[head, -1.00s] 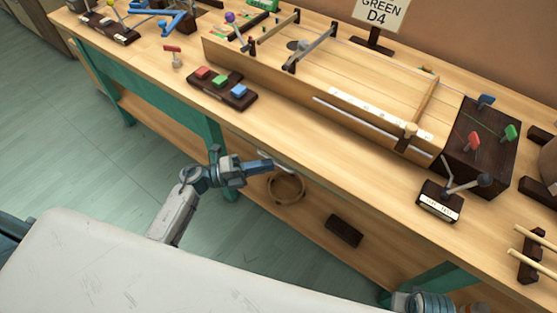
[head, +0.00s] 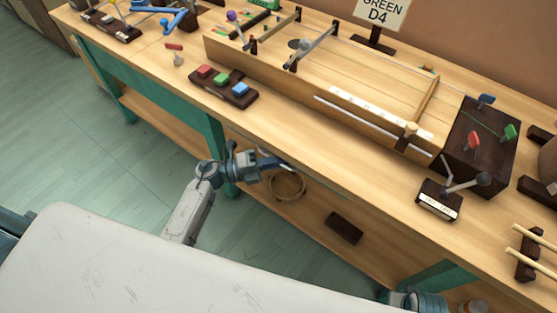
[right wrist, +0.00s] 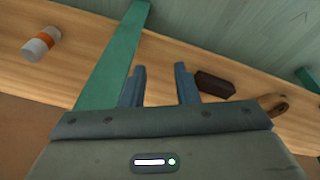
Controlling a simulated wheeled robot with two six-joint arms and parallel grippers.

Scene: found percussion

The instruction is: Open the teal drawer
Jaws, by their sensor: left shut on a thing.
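My left gripper (head: 276,161) is at the front edge of the workbench, low under its top. It is shut on what looks like a thin pale drawer handle (head: 288,168), mostly hidden by the fingers. The teal drawer front itself is hidden under the bench top in the head view, so I cannot tell how far it stands out. My right gripper (right wrist: 160,68) is open and empty in the right wrist view, and faces the lower shelf and a teal table leg (right wrist: 115,55).
The wooden bench (head: 290,140) carries a red, green and blue button block (head: 224,86), a long stringed box (head: 330,108) and a dark box with coloured pegs (head: 478,145). The lower shelf holds a round hoop (head: 287,197) and a dark block (head: 344,228). The floor at left is clear.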

